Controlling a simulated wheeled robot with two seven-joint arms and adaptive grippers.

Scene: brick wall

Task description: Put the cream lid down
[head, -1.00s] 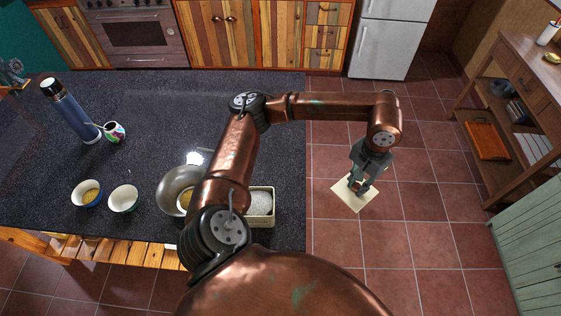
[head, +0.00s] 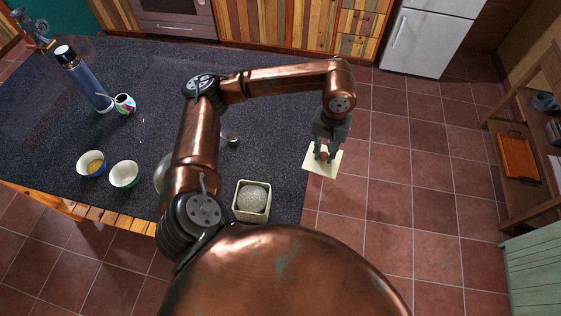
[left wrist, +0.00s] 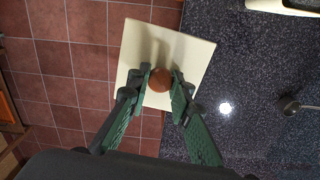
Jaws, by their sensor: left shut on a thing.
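The cream lid (head: 312,162) is a flat square plate with a round brown knob. My left gripper (head: 325,153) is shut on the knob and holds the lid by the right edge of the dark counter. In the left wrist view the lid (left wrist: 190,45) shows below the fingers (left wrist: 160,82), partly over the counter and partly over the tiled floor. I cannot tell its height above the counter. An open cream square tin (head: 239,212) with pale grey contents stands on the counter near my body. My right gripper is not in view.
The speckled counter (head: 275,150) is clear between the tin and the lid. A small metal item (head: 232,137) stands on it. A metal bowl (head: 162,175) is partly hidden by my arm. Two small bowls (head: 124,174), a patterned cup (head: 125,103) and a blue flask (head: 85,80) stand left.

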